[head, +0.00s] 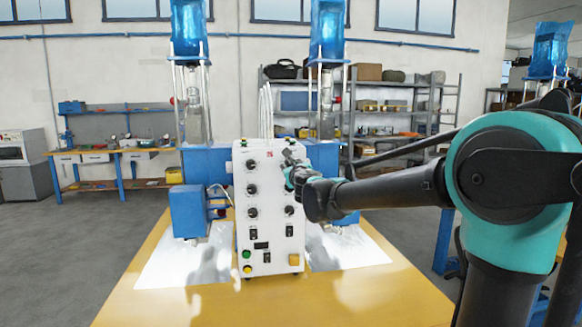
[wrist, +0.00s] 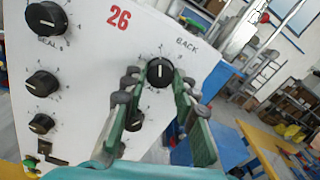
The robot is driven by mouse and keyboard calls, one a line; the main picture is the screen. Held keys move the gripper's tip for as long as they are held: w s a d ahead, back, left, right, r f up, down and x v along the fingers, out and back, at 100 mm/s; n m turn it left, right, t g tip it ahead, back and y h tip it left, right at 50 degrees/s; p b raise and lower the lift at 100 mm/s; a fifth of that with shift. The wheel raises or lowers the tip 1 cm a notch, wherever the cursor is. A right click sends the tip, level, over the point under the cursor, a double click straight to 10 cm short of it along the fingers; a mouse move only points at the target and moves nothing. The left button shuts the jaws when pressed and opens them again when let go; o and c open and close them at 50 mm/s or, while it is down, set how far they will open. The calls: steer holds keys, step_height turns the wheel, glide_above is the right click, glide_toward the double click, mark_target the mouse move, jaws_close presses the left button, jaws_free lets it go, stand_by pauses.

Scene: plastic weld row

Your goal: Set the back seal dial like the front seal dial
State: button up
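The white control panel (head: 267,215) stands on the yellow table with two columns of black dials. In the wrist view, the right column is marked BACK, and its top dial (wrist: 160,72) has a roughly upright white pointer line. In the left column, the word SEAL shows between the top dial (wrist: 46,18) and the second dial (wrist: 42,83); which one it names I cannot tell. The top-left pointer lies slanted nearer level. My gripper (wrist: 161,70) is open, its green fingers on either side of the top BACK dial; contact is unclear. In the head view my gripper (head: 292,172) covers that dial.
Below are a lower BACK dial (wrist: 133,120), partly behind a finger, and a third left dial (wrist: 41,124). The yellow table front (head: 270,305) is clear.

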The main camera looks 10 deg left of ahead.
jaws_close()
steer(key=m, duration=2.1)
steer(key=shift+m, duration=0.3)
stand_by(0.5)
steer(key=o, duration=0.8)
jaws_free()
